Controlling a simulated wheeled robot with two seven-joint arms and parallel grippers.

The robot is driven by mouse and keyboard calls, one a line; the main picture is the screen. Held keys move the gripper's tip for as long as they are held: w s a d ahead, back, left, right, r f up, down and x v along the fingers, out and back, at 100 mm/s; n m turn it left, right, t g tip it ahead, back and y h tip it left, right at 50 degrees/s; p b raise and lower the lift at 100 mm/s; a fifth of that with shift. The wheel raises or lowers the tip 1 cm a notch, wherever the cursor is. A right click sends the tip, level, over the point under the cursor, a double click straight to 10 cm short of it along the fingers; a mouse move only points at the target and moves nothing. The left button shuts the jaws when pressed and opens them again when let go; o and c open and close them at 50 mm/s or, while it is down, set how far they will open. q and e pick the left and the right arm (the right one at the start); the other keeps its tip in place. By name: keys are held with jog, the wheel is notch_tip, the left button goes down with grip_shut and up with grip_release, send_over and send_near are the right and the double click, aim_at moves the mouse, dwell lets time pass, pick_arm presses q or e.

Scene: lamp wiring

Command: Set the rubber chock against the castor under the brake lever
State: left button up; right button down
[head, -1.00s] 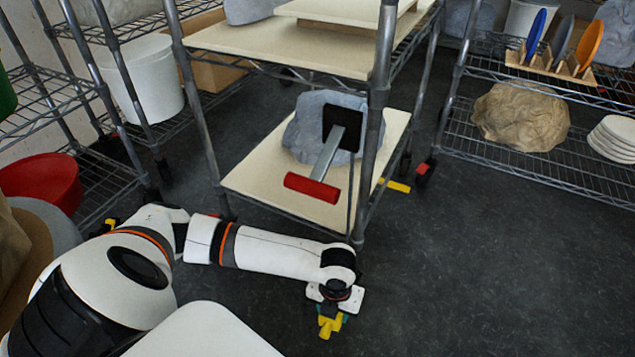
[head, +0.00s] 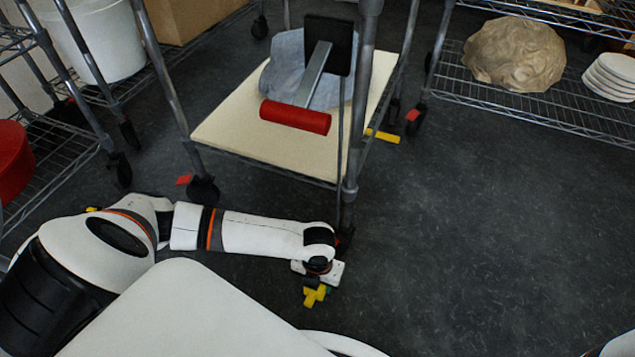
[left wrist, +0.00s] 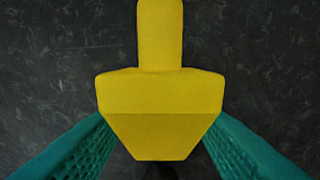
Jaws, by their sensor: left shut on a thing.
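The yellow rubber chock (head: 314,296) is held low over the dark floor, in front of the cart's front right corner. It fills the middle of the left wrist view (left wrist: 160,95), a wedge-shaped block with a narrower handle. My left gripper (head: 319,289) is shut on it, with teal fingers on both sides. The brake lever (head: 316,72) has a red grip, a grey arm and a black plate, at the cart's front right post. The castor (head: 345,238) below that post is dark and mostly hidden by my left wrist. My right gripper is out of view.
The cart's lower shelf (head: 235,135) carries a grey rock-like lump. The front left castor (head: 203,190) has a red tab. Another yellow piece (head: 383,135) lies by the cart's right side. A wire rack (head: 520,107) stands at right. Floor to the right is clear.

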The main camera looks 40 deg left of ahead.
pick_arm(q)
notch_tip(320, 180, down, 4)
jog(key=b, duration=0.2)
jog(key=shift+f+b, duration=0.15)
jog(key=shift+b, duration=0.25)
jog(key=o, duration=1.2)
jog(key=shift+c, duration=0.2)
